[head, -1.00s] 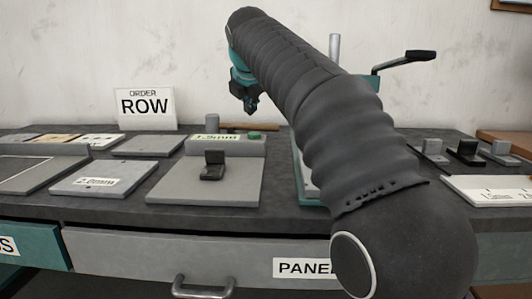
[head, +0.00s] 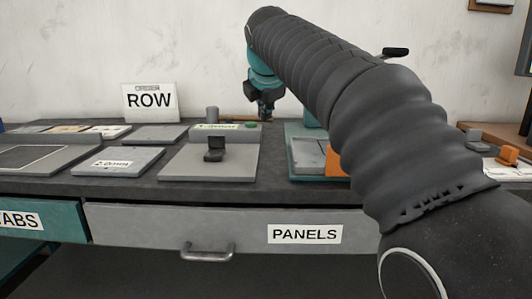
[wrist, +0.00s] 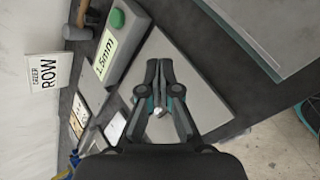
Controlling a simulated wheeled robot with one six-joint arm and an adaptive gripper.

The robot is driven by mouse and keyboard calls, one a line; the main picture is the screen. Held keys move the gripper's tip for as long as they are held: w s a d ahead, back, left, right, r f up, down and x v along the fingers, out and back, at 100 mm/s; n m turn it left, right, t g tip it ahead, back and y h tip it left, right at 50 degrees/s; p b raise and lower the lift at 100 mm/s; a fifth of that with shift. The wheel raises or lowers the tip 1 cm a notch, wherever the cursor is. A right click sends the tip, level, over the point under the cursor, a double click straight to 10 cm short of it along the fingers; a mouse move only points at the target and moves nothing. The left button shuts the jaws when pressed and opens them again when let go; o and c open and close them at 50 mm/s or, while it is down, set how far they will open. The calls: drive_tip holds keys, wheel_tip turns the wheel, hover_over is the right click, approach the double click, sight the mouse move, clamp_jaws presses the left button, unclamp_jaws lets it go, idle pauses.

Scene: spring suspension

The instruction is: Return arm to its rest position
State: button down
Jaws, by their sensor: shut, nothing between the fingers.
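My arm, in a dark ribbed sleeve, reaches up and away over the bench in the head view. My gripper (head: 265,110) hangs from its far end above the back of the bench, small and dark. The wrist view shows my gripper (wrist: 158,65) with its two fingers together and nothing held. Beyond the fingers there is a grey plate station with a 1.5mm label (wrist: 104,52) and a green button (wrist: 117,18). In the head view a small dark block (head: 214,150) stands on that station's plate (head: 185,165).
An ORDER ROW sign (head: 150,102) stands at the back left, with flat panels (head: 118,160) in front. A teal fixture (head: 297,153) and an orange part (head: 336,160) sit partly behind my arm. The PANELS drawer (head: 180,228) is below. The wall is behind.

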drive_tip(key=s+d+f+m, duration=0.1)
drive_tip(key=s+d, duration=0.1)
drive_tip(key=s+d+f+m, duration=0.1)
drive_tip(key=s+d+m, duration=0.1)
drive_tip(key=s+d+f+m, duration=0.1)
drive_tip(key=s+d+m, duration=0.1)
drive_tip(key=shift+s+f+g, duration=0.25)
drive_tip(key=shift+f+g, duration=0.05)
drive_tip(key=shift+g, duration=0.1)
drive_tip(key=s+d+f+m, duration=0.1)
drive_tip(key=s+f+m, duration=0.1)
drive_tip(key=s, duration=0.1)
drive_tip(key=s+d+f+m, duration=0.2)
drive_tip(key=s, duration=0.1)
drive_tip(key=s+d+f+m, duration=0.2)
drive_tip(key=shift+s+d+f+m+g, duration=0.15)
drive_tip(key=shift+s+f+m+g, duration=0.15)
drive_tip(key=shift+s+g, duration=0.1)
drive_tip(key=s+d+f+m, duration=0.2)
drive_tip(key=s+f+m, duration=0.4)
drive_tip(key=s+f, duration=0.3)
drive_tip(key=s+d+f+m+g, duration=0.1)
drive_tip(key=s+d+f+m, duration=0.1)
drive_tip(key=s+f+m, duration=0.5)
wheel_tip(320, 180, down, 3)
drive_tip(key=s, duration=0.2)
drive_tip(key=shift+s+d+f+g, duration=0.2)
drive_tip(key=shift+s+d+g, duration=0.1)
drive_tip(key=shift+s, duration=0.05)
